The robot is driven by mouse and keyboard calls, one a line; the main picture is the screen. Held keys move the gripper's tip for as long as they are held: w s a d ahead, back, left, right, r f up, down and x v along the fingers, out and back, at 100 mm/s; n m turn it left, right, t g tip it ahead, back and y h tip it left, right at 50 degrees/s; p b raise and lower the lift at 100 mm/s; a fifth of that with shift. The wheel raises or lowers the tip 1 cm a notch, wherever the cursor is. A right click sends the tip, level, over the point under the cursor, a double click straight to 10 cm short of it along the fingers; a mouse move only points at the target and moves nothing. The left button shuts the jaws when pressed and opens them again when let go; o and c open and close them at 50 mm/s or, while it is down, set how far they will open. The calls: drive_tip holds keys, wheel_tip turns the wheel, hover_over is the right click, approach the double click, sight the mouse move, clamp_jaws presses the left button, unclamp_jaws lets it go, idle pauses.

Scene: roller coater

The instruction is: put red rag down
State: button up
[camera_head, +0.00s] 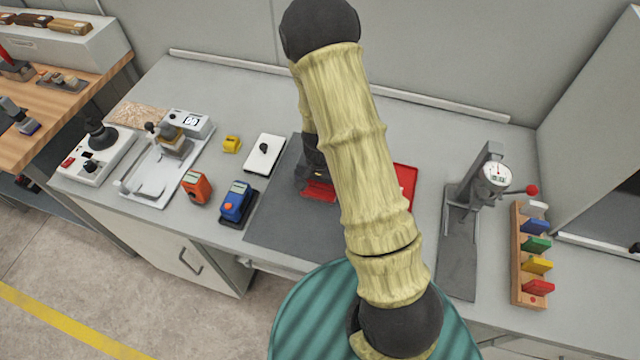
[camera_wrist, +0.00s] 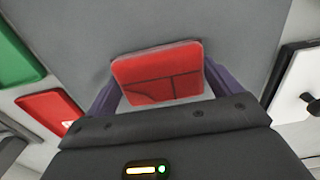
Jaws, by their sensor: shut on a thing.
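The red rag (camera_wrist: 158,73) is a flat red pad with dark lines across it. In the wrist view it sits between the two purple-grey fingers of my gripper (camera_wrist: 160,82), which is shut on it. In the head view a red part of the rag (camera_head: 319,191) shows just below my dark gripper (camera_head: 313,172), over the dark grey mat (camera_head: 275,215). My arm hides part of this area. I cannot tell whether the rag touches the mat.
A red flat item (camera_head: 406,182) lies right of my arm; a green one (camera_wrist: 16,45) shows in the wrist view. A white plate with a black knob (camera_head: 264,152), a blue device (camera_head: 236,204) and an orange device (camera_head: 196,187) stand left. A dial gauge stand (camera_head: 460,245) stands right.

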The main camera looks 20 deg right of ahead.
sight(320, 187)
drive_tip(key=shift+f, duration=0.15)
drive_tip(key=o, duration=0.8)
drive_tip(key=shift+s, duration=0.1)
drive_tip(key=shift+r, duration=0.65)
wheel_tip(320, 187, up, 11)
